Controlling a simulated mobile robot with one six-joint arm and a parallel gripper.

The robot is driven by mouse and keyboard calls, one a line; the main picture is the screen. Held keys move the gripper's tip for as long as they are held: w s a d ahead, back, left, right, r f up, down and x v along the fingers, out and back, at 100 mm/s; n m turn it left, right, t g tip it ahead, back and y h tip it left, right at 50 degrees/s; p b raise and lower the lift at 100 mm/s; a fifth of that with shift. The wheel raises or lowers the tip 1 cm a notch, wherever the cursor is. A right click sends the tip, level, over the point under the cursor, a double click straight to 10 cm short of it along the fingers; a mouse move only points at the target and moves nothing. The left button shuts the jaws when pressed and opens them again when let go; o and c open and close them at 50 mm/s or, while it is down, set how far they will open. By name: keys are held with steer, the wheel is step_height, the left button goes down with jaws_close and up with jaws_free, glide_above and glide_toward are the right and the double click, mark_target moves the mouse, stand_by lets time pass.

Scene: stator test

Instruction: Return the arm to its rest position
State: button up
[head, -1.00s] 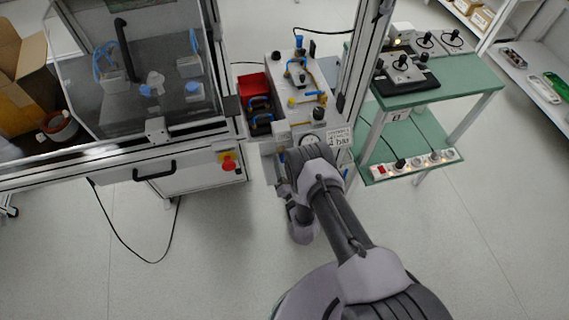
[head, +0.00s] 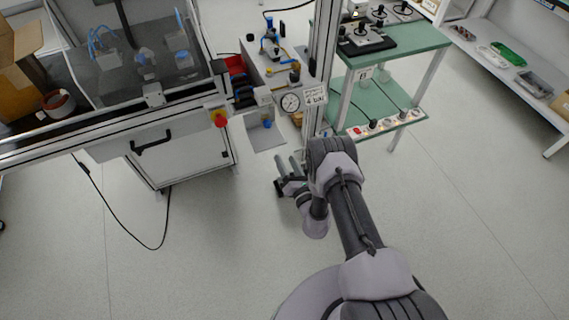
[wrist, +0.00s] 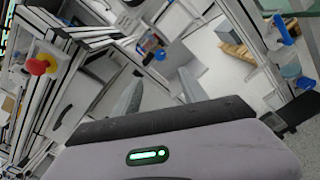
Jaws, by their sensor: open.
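My arm reaches up from the bottom of the head view, with its elbow below the workbench. My gripper (head: 287,171) hangs over the open floor, in front of and below the pressure gauge (head: 290,102). In the wrist view my gripper's two fingers (wrist: 158,92) stand apart, with nothing between them. The gripper touches nothing that I can see.
A clear-covered test cabinet (head: 140,70) with a red emergency knob (head: 220,118) stands at left. A green two-shelf table (head: 400,52) stands at right, with lit sockets (head: 385,124) on its lower shelf. A black cable (head: 130,240) lies on the floor.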

steer(key=shift+w, duration=0.1)
steer(key=w+a+r+n+g+y, duration=0.1)
steer(key=a+r+n+g+y, duration=0.2)
steer(key=r, duration=0.4)
steer(key=a+r+n+g+y, duration=0.1)
steer(key=a+r+n+y, duration=0.3)
steer(key=r, duration=0.4)
steer(key=w+a+r+n+g+y, duration=0.1)
steer(key=a+r+n+y, duration=0.2)
steer(key=a+r, duration=0.3)
steer(key=s+a+r+n+g, duration=0.3)
steer(key=s+r+n+g, duration=0.7)
steer(key=r, duration=0.5)
steer(key=s+d+r+n+g+h, duration=0.1)
steer(key=s+d+r+n+h, duration=0.2)
steer(key=s, duration=0.4)
steer(key=s+d+r+n+g+h, duration=0.1)
steer(key=s+r+n, duration=0.1)
steer(key=s+n, duration=0.3)
steer(key=s+d+r+n+t+h, duration=0.1)
steer(key=s+d+n+t+h, duration=0.2)
steer(key=s+d+h, duration=0.2)
steer(key=s+d+r+n+t+h, duration=0.1)
steer(key=s+d+n+t+h, duration=0.1)
steer(key=s+d, duration=0.5)
steer(key=d+n+h, duration=0.1)
steer(key=d+h, duration=0.1)
steer(key=d, duration=0.3)
steer(key=shift+d+n+t+h, duration=0.2)
steer(key=shift+n+t+h, duration=0.2)
